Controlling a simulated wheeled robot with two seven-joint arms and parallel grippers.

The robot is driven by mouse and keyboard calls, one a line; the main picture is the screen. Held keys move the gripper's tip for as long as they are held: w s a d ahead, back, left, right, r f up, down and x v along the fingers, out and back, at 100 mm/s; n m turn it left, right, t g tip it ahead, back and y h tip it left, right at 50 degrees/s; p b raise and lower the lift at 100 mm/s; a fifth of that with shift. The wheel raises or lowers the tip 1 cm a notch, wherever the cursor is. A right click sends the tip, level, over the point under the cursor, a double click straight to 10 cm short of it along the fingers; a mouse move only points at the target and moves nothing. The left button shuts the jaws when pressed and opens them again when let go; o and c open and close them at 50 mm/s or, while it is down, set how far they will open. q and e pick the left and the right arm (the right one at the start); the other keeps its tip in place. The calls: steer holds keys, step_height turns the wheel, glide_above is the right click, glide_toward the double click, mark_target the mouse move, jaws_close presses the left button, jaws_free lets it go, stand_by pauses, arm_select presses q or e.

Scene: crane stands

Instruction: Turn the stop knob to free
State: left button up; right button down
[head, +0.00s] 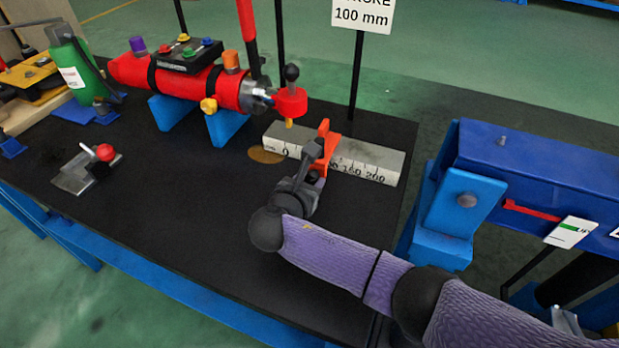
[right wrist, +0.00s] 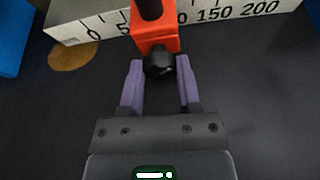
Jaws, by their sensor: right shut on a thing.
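The orange stop (head: 325,137) sits across the white scale rail (head: 385,163), between the 0 and 150 marks. It also shows in the right wrist view (right wrist: 154,38). Its black stop knob (right wrist: 159,64) faces my right gripper (right wrist: 160,68), whose two purple fingers are on either side of it. My right gripper (head: 314,160) is shut on the knob in front of the rail. In the head view the gripper mostly hides the knob. I cannot read the knob's setting. My left gripper is not in view.
A red cylinder (head: 200,82) on blue supports lies left of the rail, with a red rod end (head: 290,103) near the rail's 0 end. A sign (head: 362,15) reads 100 mm. A red-knobbed clamp (head: 92,168) is at left. The black tabletop in front is clear.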

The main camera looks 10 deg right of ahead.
steer(key=shift+a+r+n+g+h+p, duration=0.1)
steer(key=shift+r+n+g+h+p, duration=0.25)
steer(key=shift+n+p, duration=0.55)
steer(key=shift+f+n+g+h+p, duration=0.25)
steer(key=shift+n+g+h+p, duration=0.15)
steer(key=shift+h, duration=0.15)
steer(key=shift+w+f+n+h, duration=0.1)
steer(key=shift+n+h, duration=0.3)
steer(key=shift+n, duration=0.2)
steer(key=shift+a+f+n+b, duration=0.1)
steer(key=shift+n+b, duration=0.3)
steer(key=shift+n, duration=0.1)
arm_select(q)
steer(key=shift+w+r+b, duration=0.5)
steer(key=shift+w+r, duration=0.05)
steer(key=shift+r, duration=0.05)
arm_select(e)
steer(key=shift+n+g+h, duration=0.25)
steer(key=shift+n+h, duration=0.45)
steer(key=shift+h, duration=0.1)
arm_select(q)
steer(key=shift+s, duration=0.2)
arm_select(e)
steer(key=shift+c, duration=1.5)
jaws_free()
